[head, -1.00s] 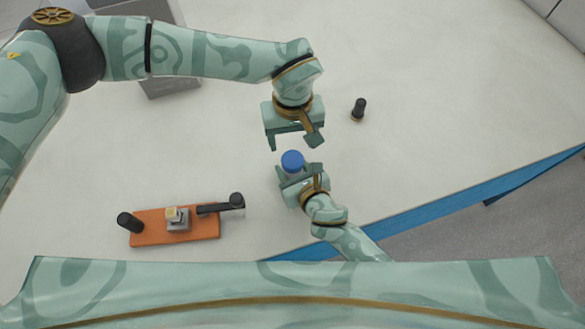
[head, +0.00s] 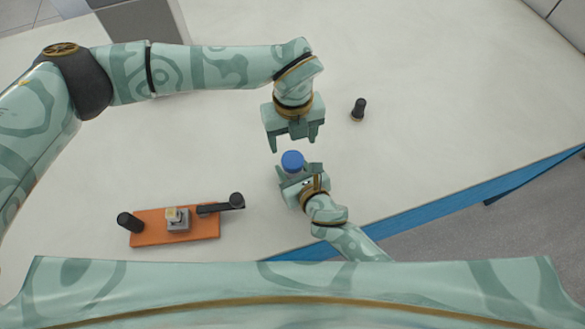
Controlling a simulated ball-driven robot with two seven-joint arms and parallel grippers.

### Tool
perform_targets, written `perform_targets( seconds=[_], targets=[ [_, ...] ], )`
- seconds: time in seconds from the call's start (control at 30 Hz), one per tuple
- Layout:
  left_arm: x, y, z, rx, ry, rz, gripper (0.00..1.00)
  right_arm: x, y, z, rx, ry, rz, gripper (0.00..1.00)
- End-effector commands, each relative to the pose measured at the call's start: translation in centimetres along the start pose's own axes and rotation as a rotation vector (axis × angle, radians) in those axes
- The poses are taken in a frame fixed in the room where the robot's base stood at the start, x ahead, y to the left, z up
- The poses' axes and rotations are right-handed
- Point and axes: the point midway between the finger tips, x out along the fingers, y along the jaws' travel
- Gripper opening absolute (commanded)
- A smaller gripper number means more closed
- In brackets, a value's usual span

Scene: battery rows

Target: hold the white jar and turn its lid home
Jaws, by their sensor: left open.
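The jar's blue lid (head: 292,160) shows from above, near the middle of the head view. Only a little of the white jar's body shows below it; the rest is hidden. My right gripper (head: 298,170) is at the jar from the near side, with its fingers around the body. Whether both fingers touch the jar cannot be made out. My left gripper (head: 293,145) is open and empty just beyond the lid, its two fingers pointing down. It appears apart from the lid. How the lid is seated on the jar cannot be told.
A small black cylinder (head: 359,109) stands on the pale table (head: 440,110) to the right. An orange board (head: 147,234) with black posts and a small grey block (head: 178,221) lies at the lower left. The table's blue edge (head: 400,219) runs along the lower right.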

Motion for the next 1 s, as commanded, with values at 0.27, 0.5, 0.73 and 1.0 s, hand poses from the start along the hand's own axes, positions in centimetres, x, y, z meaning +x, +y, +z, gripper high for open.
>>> perform_targets(
  seconds=[0.27, 0.5, 0.73, 1.0],
  targets=[
    [0.0, 0.1, 0.0, -0.385, 0.001, 0.001, 0.66, 0.0, 0.0, 0.0, 0.000, 0.000, 0.000, 0.00],
    [0.0, 0.1, 0.0, -0.415, 0.001, 0.001, 0.66, 0.0, 0.0, 0.0, 0.000, 0.000, 0.000, 0.00],
    [0.6, 0.1, 0.0, -0.413, 0.002, 0.001, 0.66, 0.0, 0.0, 0.0, 0.000, 0.000, 0.000, 0.00],
    [4.4, 0.1, -0.1, -0.413, 0.004, 0.003, 0.66, 0.0, 0.0, 0.0, 0.000, 0.000, 0.000, 0.00]
  ],
)
